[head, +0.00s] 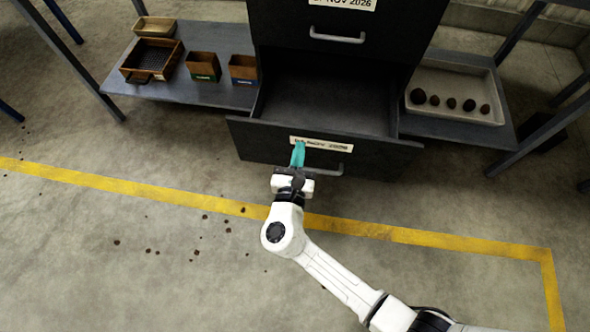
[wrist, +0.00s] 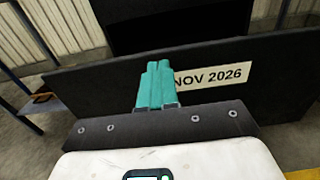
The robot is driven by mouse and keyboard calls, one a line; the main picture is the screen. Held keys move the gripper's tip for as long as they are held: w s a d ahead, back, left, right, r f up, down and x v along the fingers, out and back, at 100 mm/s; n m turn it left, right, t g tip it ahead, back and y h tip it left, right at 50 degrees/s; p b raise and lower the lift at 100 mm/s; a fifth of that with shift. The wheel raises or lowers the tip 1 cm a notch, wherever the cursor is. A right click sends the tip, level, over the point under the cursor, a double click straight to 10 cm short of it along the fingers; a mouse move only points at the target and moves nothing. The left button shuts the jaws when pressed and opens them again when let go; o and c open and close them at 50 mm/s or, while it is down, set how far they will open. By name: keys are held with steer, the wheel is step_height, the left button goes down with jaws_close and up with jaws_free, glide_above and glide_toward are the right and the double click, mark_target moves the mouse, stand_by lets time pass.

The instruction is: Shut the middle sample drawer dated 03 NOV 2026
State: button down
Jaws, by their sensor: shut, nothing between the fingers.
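The open drawer (head: 225,136) is dark grey and pulled out of the cabinet toward me. Its inside looks empty. Its front carries a white label (head: 340,147), partly hidden by my gripper; in the wrist view the label (wrist: 222,76) reads "NOV 2026", with the day covered. A pale bar handle (head: 338,171) sits below the label. My gripper (head: 298,146) has teal fingers, shut and empty, pointing at the drawer front at the label's left part. In the wrist view the fingertips (wrist: 157,66) overlap the drawer front; I cannot tell whether they touch it.
A closed drawer (head: 290,20) with a handle lies above the open one. A yellow line (head: 120,184) and dark crumbs mark the otherwise clear floor.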

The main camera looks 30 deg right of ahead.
mark_target(304, 130)
steer(key=shift+x, duration=1.85)
steer(key=b+x, duration=1.2)
steer(key=x, duration=1.3)
steer(key=shift+s, duration=0.1)
